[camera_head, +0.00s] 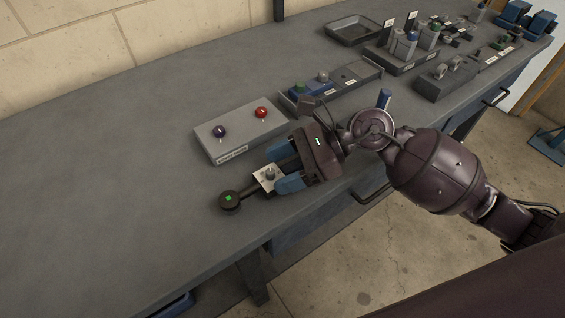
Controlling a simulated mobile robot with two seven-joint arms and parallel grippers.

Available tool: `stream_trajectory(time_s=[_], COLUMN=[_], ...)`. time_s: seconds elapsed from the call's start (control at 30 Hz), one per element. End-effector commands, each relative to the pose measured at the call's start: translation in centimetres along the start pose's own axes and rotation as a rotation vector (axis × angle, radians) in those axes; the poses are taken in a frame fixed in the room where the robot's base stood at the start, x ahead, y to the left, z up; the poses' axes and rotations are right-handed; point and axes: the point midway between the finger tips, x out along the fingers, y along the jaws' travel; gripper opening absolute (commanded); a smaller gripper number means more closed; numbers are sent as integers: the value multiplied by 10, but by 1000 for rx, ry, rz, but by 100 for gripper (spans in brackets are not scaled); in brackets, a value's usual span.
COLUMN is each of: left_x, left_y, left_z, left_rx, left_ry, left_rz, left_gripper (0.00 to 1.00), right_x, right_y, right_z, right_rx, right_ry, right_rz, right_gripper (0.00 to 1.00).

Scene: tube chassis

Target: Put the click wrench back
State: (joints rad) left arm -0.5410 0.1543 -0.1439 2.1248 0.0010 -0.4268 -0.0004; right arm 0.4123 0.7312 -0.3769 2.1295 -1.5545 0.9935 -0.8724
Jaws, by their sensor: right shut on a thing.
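My right gripper (285,168) reaches in from the right, low over the front part of the bench, its blue fingers shut on a tool that looks like the click wrench. The tool's round black end (229,201) with a green mark sticks out to the lower left. A pale metal block (268,178) with a small knob shows between the fingertips; I cannot tell whether it is part of the tool. A blue rod end (384,98) shows beyond my wrist, roughly in line with the tool; whether it belongs to it is hidden. My left gripper is not in view.
A grey box (239,146) with blue and red knobs stands just behind the gripper. A low holder (349,80), a second rack (404,61), a small grey block (445,80) and an empty tray (352,30) stand farther right. The bench's left side (110,180) is clear.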

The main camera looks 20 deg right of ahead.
Motion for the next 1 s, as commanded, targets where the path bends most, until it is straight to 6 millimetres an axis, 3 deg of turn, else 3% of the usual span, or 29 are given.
stream_trajectory(time_s=[0.17, 0.2, 0.37, 0.77, 1.0], left_x=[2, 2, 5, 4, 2], left_y=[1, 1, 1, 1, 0], left_z=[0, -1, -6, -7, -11], left_rx=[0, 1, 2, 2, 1], left_ry=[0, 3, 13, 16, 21], left_rz=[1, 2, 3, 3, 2], left_gripper=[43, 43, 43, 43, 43], right_x=[1, 1, 1, 0, -40], right_y=[0, 0, 0, 0, 0], right_z=[-2, -2, -2, -3, -3], right_rx=[-1, -1, -1, 0, 0], right_ry=[-1, -1, -1, 1, 4], right_rz=[0, 0, 0, -1, -3], right_gripper=[24, 69, 93, 94, 94])
